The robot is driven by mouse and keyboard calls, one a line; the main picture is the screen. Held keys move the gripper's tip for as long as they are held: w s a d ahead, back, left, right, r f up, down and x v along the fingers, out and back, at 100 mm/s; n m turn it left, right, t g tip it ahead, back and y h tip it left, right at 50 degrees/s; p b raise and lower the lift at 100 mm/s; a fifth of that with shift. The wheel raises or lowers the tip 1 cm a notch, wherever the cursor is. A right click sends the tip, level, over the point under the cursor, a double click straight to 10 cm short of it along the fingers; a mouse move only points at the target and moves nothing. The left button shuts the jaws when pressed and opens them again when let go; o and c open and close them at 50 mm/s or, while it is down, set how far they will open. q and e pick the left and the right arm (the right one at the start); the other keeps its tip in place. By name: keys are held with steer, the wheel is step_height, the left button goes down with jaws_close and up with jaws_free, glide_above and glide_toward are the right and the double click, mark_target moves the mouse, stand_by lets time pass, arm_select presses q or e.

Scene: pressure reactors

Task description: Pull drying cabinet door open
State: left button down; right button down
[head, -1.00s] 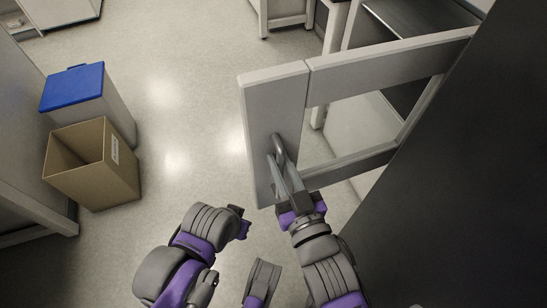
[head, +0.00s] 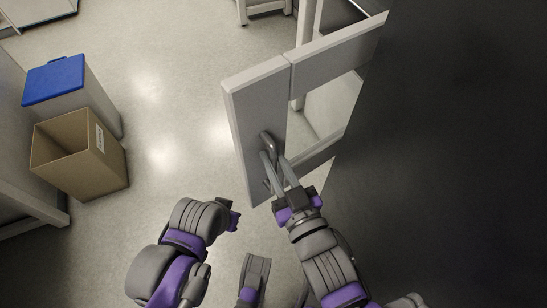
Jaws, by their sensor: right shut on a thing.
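The drying cabinet door (head: 258,108) is a light grey frame with a see-through window (head: 327,112). It stands swung out from the dark cabinet side (head: 440,150) on the right, with floor visible through the window. A curved metal handle (head: 268,142) is on the door's wide left stile. My right gripper (head: 274,160) is shut on the handle, its long fingers reaching up to it from below. My left arm (head: 190,225) is folded at the lower middle, left of the door. Its gripper fingers cannot be made out clearly.
An open cardboard box (head: 80,165) and a grey bin with a blue lid (head: 55,80) stand on the floor at left. A bench (head: 30,190) runs along the left edge. The floor between the box and the door is clear.

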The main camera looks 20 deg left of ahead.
arm_select(q)
steer(key=shift+s+d, duration=0.1)
steer(key=shift+d, duration=0.05)
arm_select(e)
steer(key=shift+d, duration=0.2)
steer(key=c, duration=1.1)
jaws_free()
arm_select(q)
steer(key=shift+s+d, duration=0.1)
steer(key=shift+d, duration=0.05)
arm_select(e)
steer(key=shift+s+d, duration=0.1)
